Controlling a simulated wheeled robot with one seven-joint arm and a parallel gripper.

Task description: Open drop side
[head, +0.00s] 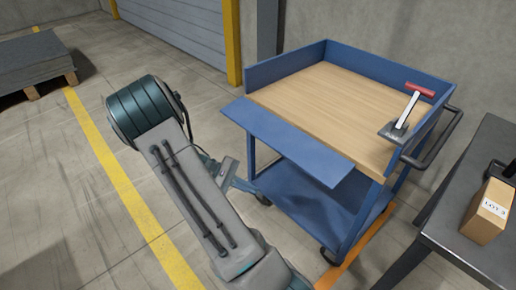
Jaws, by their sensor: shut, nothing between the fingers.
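The cart (312,90) has a bare wooden deck with raised blue walls at the back and right. Its drop side (285,140), a long blue panel, is folded outward along the deck's near-left edge. It sticks out from that edge, roughly level or sloping a little; the exact angle is hard to judge. A small grey part that appears to be my gripper (240,183) shows low beside the cart's left leg, below the panel. It looks shut and empty, apart from the panel. My own arm link hides much of it, and the fingertips are unclear.
A grey-based tool with a red handle (407,110) stands at the deck's right edge. A dark table (450,215) with a carton (488,212) stands close on the right. A loaded pallet (35,65) is far left. Floor left of the cart is free.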

